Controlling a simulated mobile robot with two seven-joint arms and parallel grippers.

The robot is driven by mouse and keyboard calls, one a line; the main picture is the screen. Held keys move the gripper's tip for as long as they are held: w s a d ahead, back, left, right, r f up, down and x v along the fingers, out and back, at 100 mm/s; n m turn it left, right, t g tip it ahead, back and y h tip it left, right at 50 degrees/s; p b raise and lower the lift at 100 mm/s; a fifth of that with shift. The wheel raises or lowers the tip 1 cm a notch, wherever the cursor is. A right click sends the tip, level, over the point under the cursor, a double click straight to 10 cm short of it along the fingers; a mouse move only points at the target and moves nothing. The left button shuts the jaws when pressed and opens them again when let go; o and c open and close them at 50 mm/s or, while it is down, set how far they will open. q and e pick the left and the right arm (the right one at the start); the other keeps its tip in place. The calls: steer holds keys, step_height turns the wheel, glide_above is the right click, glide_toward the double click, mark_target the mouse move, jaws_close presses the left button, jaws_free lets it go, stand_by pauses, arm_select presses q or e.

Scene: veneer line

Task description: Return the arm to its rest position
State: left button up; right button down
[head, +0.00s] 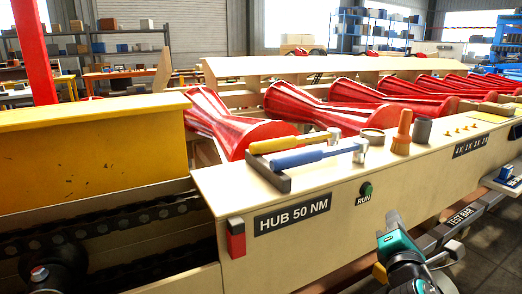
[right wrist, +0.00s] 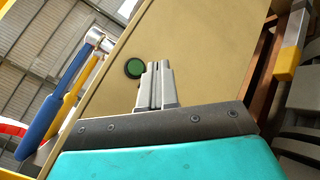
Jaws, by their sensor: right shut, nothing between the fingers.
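My right gripper (head: 392,219) has a teal body and is in the lower right of the head view, in front of the bench's front face and below the green RUN button (head: 366,189). In the right wrist view its two grey fingers (right wrist: 157,84) are together with nothing between them. The green button (right wrist: 133,68) shows just left of the fingertips; the picture does not settle whether they touch it. My left gripper is not in view.
The cream bench (head: 225,190) carries a blue-handled tool (head: 300,158), a yellow-handled tool (head: 290,143) and a brown brush (head: 402,138). Red rotors (head: 235,125) lie behind. A yellow panel (head: 90,150) and chain track stand left. A bar marked TEST BAR (head: 460,215) is right of my gripper.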

arm_select(q)
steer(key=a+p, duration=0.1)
steer(key=p, duration=0.1)
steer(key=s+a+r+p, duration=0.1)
steer(key=p, duration=0.1)
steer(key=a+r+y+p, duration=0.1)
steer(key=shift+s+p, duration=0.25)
steer(key=shift+p, duration=0.15)
arm_select(e)
steer(key=s+a+f+m+g+y, duration=0.3)
steer(key=s+a+f+m+y, duration=0.1)
steer(key=s+a+f+m, duration=0.4)
steer(key=s+a+f+m+g+y, duration=0.4)
steer(key=s+a+f+m, duration=0.4)
steer(key=s+f+m, duration=0.3)
steer(key=s+m+y, duration=0.1)
steer(key=s, duration=0.2)
steer(key=shift+s+f, duration=0.3)
steer(key=shift+s, duration=0.05)
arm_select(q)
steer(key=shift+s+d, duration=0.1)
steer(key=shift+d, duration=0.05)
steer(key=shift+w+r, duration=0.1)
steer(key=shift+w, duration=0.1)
